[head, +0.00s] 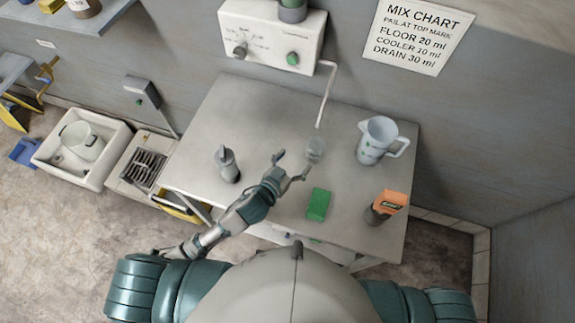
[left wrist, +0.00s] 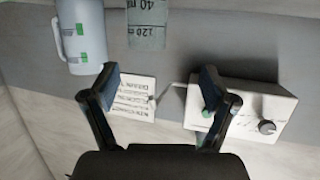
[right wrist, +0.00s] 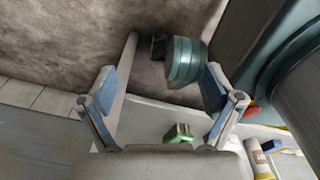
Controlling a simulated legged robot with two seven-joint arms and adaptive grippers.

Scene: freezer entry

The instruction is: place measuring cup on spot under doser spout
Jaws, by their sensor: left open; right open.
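The clear measuring cup (head: 316,149) stands on the grey table (head: 260,110), just in front of the doser spout's lower end (head: 319,122) in the head view. I cannot tell whether it is directly under the spout. Its markings show at the top of the left wrist view (left wrist: 147,30). My left gripper (head: 292,164) is open and empty close to the cup's near left side, apart from it in the left wrist view (left wrist: 159,77). The doser box (head: 270,38) is on the wall. My right gripper (right wrist: 158,82) is open and empty, away from the cup.
A white jug (head: 376,141) stands right of the cup. A grey bottle (head: 227,164) stands left. A mix chart (head: 415,35) hangs above. The table's back left is clear.

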